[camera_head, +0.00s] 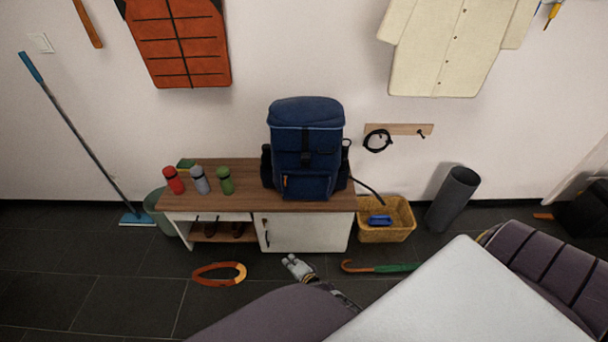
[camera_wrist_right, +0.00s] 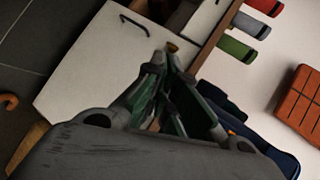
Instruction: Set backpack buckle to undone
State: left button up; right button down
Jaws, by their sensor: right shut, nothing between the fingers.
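The dark blue backpack (camera_head: 300,120) stands upright on the wooden top of a low bench cabinet. A dark strap runs down its front. The buckle is too small to make out, so its state cannot be told. My right gripper (camera_head: 290,262) is low in front of the white cabinet door, below and apart from the backpack. In the wrist view my right gripper (camera_wrist_right: 168,62) has its fingers together and empty. Part of the backpack (camera_wrist_right: 268,138) shows behind the fingers, partly hidden by them and the gripper body. My left gripper is not in view.
Red, grey and green bottles (camera_head: 200,180) stand on the bench's left part. A wicker basket (camera_head: 372,232) stands right of the cabinet (camera_head: 310,236). An orange loop (camera_head: 205,281) and a green-and-orange cane-like item (camera_head: 395,267) lie on the floor.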

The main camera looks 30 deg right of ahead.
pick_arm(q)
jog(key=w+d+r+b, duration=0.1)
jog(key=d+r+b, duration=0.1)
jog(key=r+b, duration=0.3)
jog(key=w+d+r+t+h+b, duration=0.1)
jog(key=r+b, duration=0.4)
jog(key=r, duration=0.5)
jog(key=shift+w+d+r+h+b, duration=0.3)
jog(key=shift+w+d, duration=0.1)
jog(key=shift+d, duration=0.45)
pick_arm(e)
jog(key=w+d+r+m+t+h, duration=0.1)
jog(key=w+d+r+m+h, duration=0.2)
jog(key=r+m, duration=0.4)
jog(key=w+d+r+m+t+h, duration=0.2)
jog(key=d+r+m+h, duration=0.2)
jog(key=r+m, duration=0.3)
jog(key=w+d+r+m+t+h, duration=0.1)
jog(key=w+d+r+m+h, duration=0.2)
jog(key=r+m, duration=0.4)
jog(key=shift+w+d+r+m+t+h, duration=0.15)
jog(key=shift+w+d+m+t+h, duration=0.5)
jog(key=shift+m, duration=2.05)
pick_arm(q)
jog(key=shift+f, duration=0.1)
pick_arm(e)
jog(key=shift+s+d, duration=0.2)
jog(key=shift+d, duration=0.15)
